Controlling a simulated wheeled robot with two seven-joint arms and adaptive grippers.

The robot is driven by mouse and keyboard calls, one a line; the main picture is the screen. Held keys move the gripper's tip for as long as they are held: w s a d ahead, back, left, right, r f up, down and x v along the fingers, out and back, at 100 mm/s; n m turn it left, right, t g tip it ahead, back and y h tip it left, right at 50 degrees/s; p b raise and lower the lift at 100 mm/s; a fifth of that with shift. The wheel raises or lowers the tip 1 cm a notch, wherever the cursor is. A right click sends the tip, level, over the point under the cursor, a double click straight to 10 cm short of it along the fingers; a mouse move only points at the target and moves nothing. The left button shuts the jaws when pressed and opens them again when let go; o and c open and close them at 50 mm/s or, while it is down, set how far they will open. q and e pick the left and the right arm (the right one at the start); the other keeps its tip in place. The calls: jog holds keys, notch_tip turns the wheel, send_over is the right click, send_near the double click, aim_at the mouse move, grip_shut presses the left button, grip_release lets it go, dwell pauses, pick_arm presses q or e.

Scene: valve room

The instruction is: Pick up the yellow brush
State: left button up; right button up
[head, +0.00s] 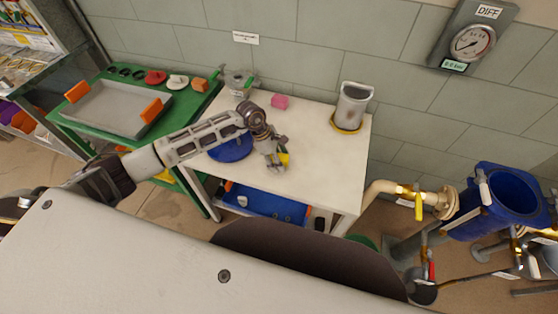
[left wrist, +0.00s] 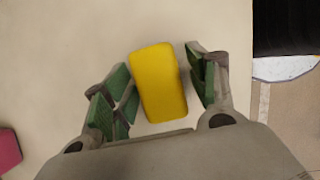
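The yellow brush (head: 284,159) is on the white table (head: 315,175), mostly hidden behind my left gripper (head: 274,156) in the head view. In the left wrist view the brush (left wrist: 159,82) shows from above as a yellow block with rounded corners. The fingers of my left gripper (left wrist: 157,88) are open, one on each side of the brush. A narrow gap shows between the brush and the green pads on both sides. I cannot tell how high the fingers are above the tabletop. My right gripper is not in view.
A pink block (head: 280,101), a blue round thing (head: 231,148) and a grey container (head: 351,105) stand on the table. A green bench with a grey tray (head: 118,108) is at the left. Pipes and a blue vessel (head: 497,205) are at the right.

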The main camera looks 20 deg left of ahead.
pick_arm(q)
jog(key=c, duration=0.9)
jog(key=shift+r, duration=0.15)
notch_tip(320, 180, up, 10)
jog(key=shift+f+b, duration=0.15)
jog(key=shift+b, duration=0.2)
jog(key=o, duration=0.4)
jog(key=shift+c, duration=1.2)
